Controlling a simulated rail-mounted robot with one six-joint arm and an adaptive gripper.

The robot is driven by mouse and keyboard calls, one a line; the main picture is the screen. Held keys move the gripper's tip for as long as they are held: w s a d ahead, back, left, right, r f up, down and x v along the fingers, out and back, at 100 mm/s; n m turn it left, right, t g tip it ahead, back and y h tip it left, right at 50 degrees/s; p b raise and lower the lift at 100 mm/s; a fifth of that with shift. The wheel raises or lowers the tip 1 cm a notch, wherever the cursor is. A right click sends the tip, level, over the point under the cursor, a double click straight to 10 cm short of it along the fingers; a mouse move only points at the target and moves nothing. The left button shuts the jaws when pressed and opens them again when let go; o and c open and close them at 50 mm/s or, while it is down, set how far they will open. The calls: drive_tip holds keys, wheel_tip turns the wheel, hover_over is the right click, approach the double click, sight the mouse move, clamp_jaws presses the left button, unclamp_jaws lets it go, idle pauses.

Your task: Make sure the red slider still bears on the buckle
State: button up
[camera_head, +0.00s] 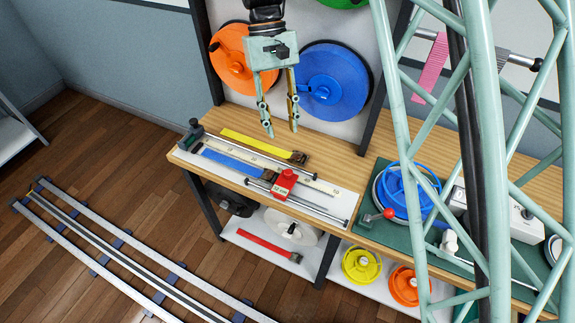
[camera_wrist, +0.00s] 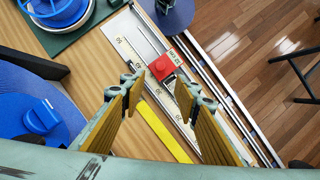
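The red slider (camera_head: 284,184) sits on the rails of the white measuring board (camera_head: 325,190); it also shows in the wrist view (camera_wrist: 160,67). A blue strap (camera_head: 232,162) lies along the board, its right end running up to the slider's left side. Its buckle is a small dark patch there; I cannot tell whether the slider touches it. My gripper (camera_head: 281,129) hangs above the bench, behind the slider and apart from it. Its fingers are spread and empty, also in the wrist view (camera_wrist: 165,92).
A yellow strap (camera_head: 255,143) with a dark buckle lies behind the board. Orange (camera_head: 230,62) and blue (camera_head: 325,88) reels hang on the wall panel behind my gripper. A green mat (camera_head: 380,232) with a blue reel is at right. A red strap (camera_head: 265,246) lies on the lower shelf.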

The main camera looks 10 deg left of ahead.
sight(288, 172)
drive_tip(key=shift+b+x, duration=0.65)
drive_tip(key=shift+x, duration=6.25)
